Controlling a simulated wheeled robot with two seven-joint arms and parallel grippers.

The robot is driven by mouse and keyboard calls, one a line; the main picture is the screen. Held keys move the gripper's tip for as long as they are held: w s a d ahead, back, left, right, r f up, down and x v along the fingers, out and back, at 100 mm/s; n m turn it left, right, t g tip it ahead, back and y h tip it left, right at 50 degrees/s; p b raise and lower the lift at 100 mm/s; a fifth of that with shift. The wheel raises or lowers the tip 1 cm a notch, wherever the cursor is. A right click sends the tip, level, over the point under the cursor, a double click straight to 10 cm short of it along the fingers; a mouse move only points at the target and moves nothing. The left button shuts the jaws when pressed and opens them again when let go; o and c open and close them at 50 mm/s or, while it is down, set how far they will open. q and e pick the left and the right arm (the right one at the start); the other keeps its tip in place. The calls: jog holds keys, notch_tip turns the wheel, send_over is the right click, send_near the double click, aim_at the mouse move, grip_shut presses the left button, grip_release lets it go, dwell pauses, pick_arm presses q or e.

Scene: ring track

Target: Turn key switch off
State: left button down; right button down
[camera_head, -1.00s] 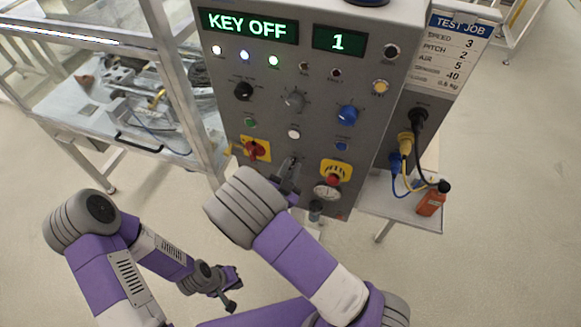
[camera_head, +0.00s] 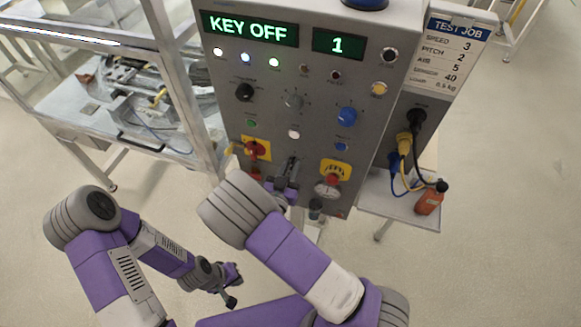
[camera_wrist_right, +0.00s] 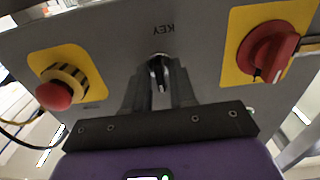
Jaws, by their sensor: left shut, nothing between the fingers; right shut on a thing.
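The key switch (camera_wrist_right: 157,63) is below an upside-down KEY label in the right wrist view, on the grey panel (camera_head: 222,105). My right gripper (camera_wrist_right: 159,78) is shut on its key, with one dark finger on each side. In the head view my right gripper (camera_head: 291,163) reaches the lower panel and hides the key. The display (camera_head: 249,27) reads KEY OFF, and a smaller display (camera_head: 338,42) reads 1. My left gripper (camera_head: 231,288) is shut and empty, low and well away from the panel.
A red rotary switch (camera_head: 257,150) on a yellow plate sits left of the key. A red emergency button (camera_head: 332,180) sits right of it. A blue knob (camera_head: 347,116) is above. An orange bottle (camera_head: 429,201) and plugged cables stand at the panel's right side.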

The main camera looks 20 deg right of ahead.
jog(key=c, duration=1.2)
grip_release()
jog(key=v, duration=0.7)
jog(key=shift+s+a, duration=0.2)
jog(key=shift+s, duration=0.05)
jog(key=shift+f, duration=0.1)
jog(key=s+d+f+n+g+y, duration=0.25)
jog(key=f+g+y, duration=0.5)
jog(key=f, duration=0.95)
jog(key=s+f+g+y, duration=0.1)
jog(key=s+g+y, duration=0.1)
jog(key=s, duration=0.2)
jog(key=s+a+f+n+g+y, duration=0.1)
jog(key=s+f+g+y, duration=0.1)
jog(key=s, duration=0.2)
jog(key=s+a+f+g+y, duration=0.1)
jog(key=s+f+g+y, duration=0.1)
jog(key=s+g, duration=0.1)
jog(key=shift+s+n+y, duration=0.25)
jog(key=shift+s+y, duration=0.1)
jog(key=shift+s, duration=0.45)
